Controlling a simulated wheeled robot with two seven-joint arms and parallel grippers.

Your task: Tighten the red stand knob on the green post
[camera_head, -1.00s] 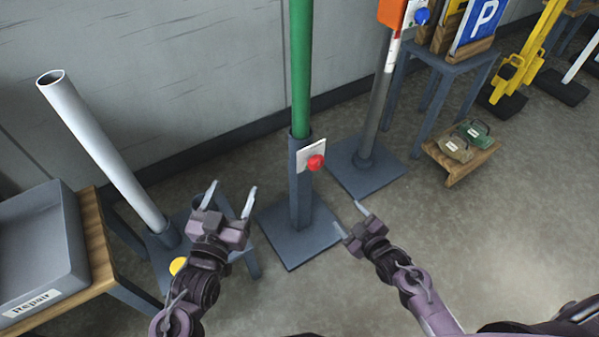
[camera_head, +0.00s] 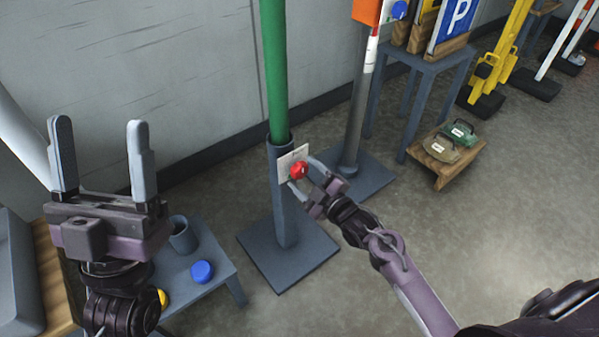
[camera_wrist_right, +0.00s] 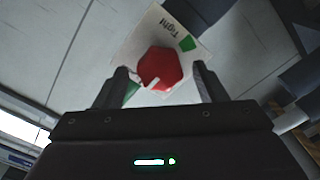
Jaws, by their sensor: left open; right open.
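The green post (camera_head: 274,70) stands upright in a dark grey stand (camera_head: 284,205) with a square base. The red knob (camera_head: 298,170) sits on a white plate (camera_head: 286,160) on the stand's side. In the right wrist view the red knob (camera_wrist_right: 160,69) lies between the fingertips, with a pale mark on it; the plate (camera_wrist_right: 166,28) reads "Tight" beside a green patch. My right gripper (camera_head: 303,173) is open with its fingers on either side of the knob; contact cannot be told. My left gripper (camera_head: 100,155) is open, empty and raised at the left.
A small grey table (camera_head: 205,265) with a grey cup (camera_head: 183,235) and a blue knob (camera_head: 202,271) stands left of the stand. Another pole (camera_head: 358,110) with an orange box stands behind right. A low wooden stool (camera_head: 447,165) is farther right.

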